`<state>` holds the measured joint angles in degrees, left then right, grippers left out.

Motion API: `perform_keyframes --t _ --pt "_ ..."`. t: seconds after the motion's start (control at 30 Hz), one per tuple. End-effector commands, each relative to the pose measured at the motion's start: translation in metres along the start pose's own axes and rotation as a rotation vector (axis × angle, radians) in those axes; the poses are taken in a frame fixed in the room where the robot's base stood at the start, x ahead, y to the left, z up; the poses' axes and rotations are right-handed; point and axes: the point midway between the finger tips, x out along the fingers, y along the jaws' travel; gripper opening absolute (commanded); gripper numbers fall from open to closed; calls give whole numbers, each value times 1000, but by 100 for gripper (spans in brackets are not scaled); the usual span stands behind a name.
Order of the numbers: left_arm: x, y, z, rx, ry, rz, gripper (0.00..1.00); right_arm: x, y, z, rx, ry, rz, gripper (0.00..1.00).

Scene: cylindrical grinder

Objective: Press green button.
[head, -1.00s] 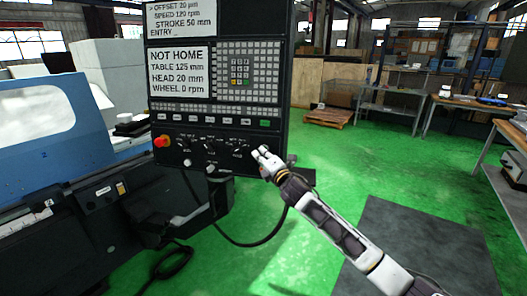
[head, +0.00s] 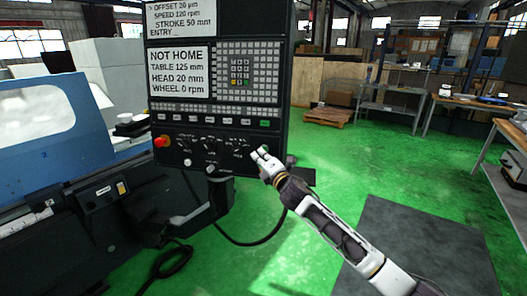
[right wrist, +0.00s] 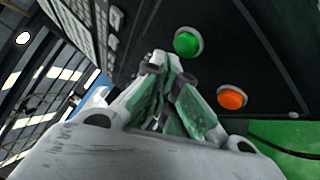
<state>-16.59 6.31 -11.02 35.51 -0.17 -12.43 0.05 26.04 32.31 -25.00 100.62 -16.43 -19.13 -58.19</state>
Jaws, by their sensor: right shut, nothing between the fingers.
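The round green button (right wrist: 186,43) sits in a pale ring on a dark panel in the right wrist view. An orange button (right wrist: 232,98) is below and right of it. My right gripper (right wrist: 162,62) is shut and empty, its fingertips just left of and below the green button in the picture; I cannot tell whether they touch the panel. In the head view my right gripper (head: 259,155) is at the lower right of the black control panel (head: 222,180). There I cannot pick out the round green button, perhaps hidden by the gripper. My left gripper is out of view.
A red knob (head: 161,141) is at the panel's lower left, and a row of keys with one green key (head: 265,123) runs above the dials. The blue grinder (head: 40,125) stands left. A cable (head: 240,241) hangs below the panel.

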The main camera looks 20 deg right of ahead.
Motion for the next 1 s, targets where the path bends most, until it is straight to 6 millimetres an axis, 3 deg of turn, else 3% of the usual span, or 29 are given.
perform_keyframes --t 1.0 --pt "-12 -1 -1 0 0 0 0 -34 25 -24 1 0 0 0"
